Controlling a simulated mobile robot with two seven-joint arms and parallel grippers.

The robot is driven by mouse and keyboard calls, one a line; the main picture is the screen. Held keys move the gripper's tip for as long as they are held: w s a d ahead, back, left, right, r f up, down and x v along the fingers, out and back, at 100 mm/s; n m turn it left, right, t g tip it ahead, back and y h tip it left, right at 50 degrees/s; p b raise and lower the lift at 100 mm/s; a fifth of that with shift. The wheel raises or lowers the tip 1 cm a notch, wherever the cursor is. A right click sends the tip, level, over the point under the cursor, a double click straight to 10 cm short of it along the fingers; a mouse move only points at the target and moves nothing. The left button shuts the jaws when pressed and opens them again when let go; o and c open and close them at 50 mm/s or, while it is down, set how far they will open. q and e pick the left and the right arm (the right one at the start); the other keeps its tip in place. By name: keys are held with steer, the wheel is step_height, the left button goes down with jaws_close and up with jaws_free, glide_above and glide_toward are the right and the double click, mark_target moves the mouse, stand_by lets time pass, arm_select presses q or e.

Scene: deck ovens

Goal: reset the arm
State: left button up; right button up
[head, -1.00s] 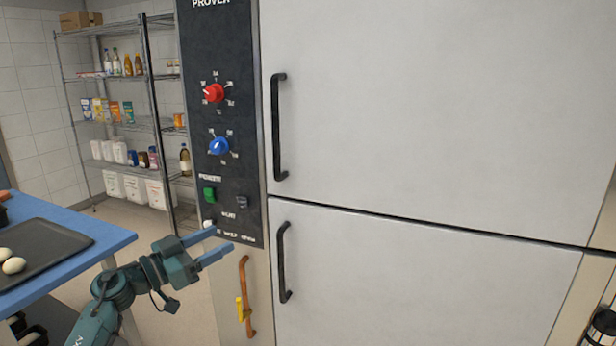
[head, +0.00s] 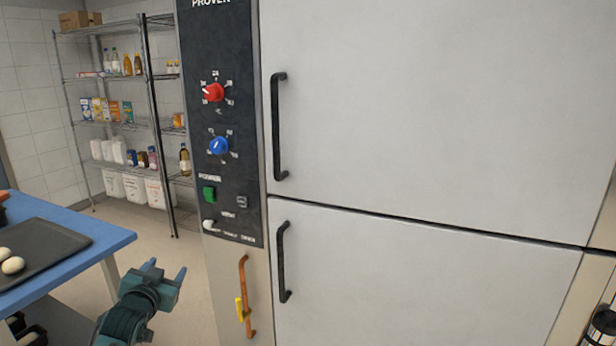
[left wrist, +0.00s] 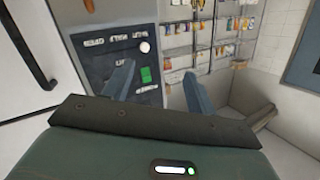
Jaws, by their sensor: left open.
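My left gripper (head: 166,270) is in the lower left of the head view, in front of the floor between the blue table and the prover. Its two blue fingers are spread apart with nothing between them. In the left wrist view the open fingers (left wrist: 160,90) point towards the prover panel and the shelves. The prover's control panel (head: 222,120) has a red knob (head: 213,92), a blue knob (head: 219,146), a green switch (head: 209,194) and a white knob (head: 209,225). The gripper is apart from the panel. My right gripper is not in view.
The prover's upper door (head: 430,110) and lower door (head: 420,280) are shut. A blue table (head: 110,240) at the left bears a dark tray (head: 60,240) with pale dough balls. A wire shelf (head: 110,78) stands behind. An orange-brown handle (head: 245,290) hangs below the panel.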

arm_select(q)
steer(key=s+d+f+g+h, duration=0.25)
steer(key=s+d+f, duration=0.65)
steer(key=s+f, duration=0.5)
steer(key=s+d+f+g, duration=0.1)
steer(key=s+d+f, duration=0.1)
steer(key=s, duration=0.5)
steer(key=s+d+f+g+h, duration=0.1)
steer(key=s+d, duration=0.3)
steer(key=s, duration=0.4)
steer(key=s+d+f+g, duration=0.1)
steer(key=s+d+f, duration=0.2)
steer(key=s, duration=0.4)
steer(key=shift+s+h, duration=0.2)
steer(key=shift+h, duration=0.15)
